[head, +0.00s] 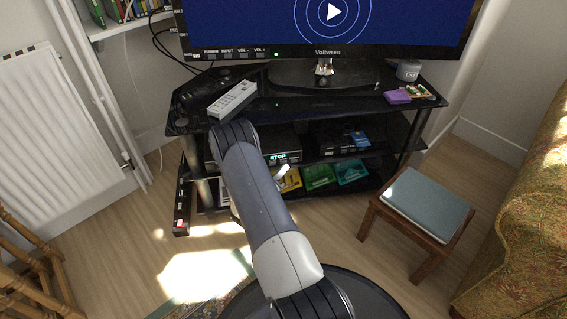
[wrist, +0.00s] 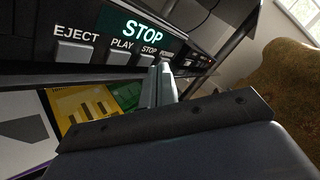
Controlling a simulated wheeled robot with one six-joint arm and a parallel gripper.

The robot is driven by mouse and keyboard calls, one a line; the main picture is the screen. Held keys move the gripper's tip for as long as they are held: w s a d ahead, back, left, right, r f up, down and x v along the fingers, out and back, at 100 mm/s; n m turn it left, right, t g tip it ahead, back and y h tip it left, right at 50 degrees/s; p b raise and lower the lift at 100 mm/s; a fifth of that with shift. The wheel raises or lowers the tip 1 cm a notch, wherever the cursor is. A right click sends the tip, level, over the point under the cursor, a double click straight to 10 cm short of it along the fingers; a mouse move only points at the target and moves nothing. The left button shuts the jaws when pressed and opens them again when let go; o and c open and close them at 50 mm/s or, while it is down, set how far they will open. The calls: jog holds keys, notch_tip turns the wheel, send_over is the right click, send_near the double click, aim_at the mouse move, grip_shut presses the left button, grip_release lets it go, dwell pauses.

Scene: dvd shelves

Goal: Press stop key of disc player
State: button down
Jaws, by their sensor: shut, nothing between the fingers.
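The disc player (wrist: 90,50) fills the upper left of the wrist view. Its lit display (wrist: 146,31) reads STOP. Below the display is a row of grey keys: the EJECT key (wrist: 75,53), the PLAY key (wrist: 119,57), the stop key (wrist: 146,60), and a POWER key at the right, partly hidden. My gripper (wrist: 163,68) is shut and empty, its tips at the row, just right of the stop key's visible face. I cannot tell whether they touch a key. In the head view the player's display (head: 278,156) shows on the middle shelf, beside my arm.
The player stands in a black glass TV stand (head: 330,104). Colourful cases (head: 318,177) lie on the shelf below. A remote (head: 232,99) lies on top, under the television (head: 330,20). A stool (head: 425,205) stands at right; a radiator (head: 60,135) is at left.

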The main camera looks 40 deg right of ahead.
jog(key=shift+s+a, duration=0.1)
jog(key=shift+s, duration=0.15)
jog(key=shift+s+a+p, duration=0.2)
jog(key=shift+s+a, duration=0.2)
jog(key=shift+s, duration=0.35)
jog(key=shift+s+a+p, duration=0.15)
jog(key=shift+s+a, duration=0.25)
jog(key=shift+s, duration=0.3)
jog(key=shift+s+a+p, duration=0.2)
jog(key=shift+s+a, duration=0.2)
jog(key=shift+s, duration=0.35)
jog(key=shift+s+a+p, duration=0.5)
jog(key=shift+s+p, duration=0.15)
jog(key=shift+s, duration=0.2)
jog(key=shift+s+a+p, duration=0.45)
jog(key=shift+s+p, duration=0.15)
jog(key=shift+s, duration=0.25)
jog(key=shift+w, duration=0.1)
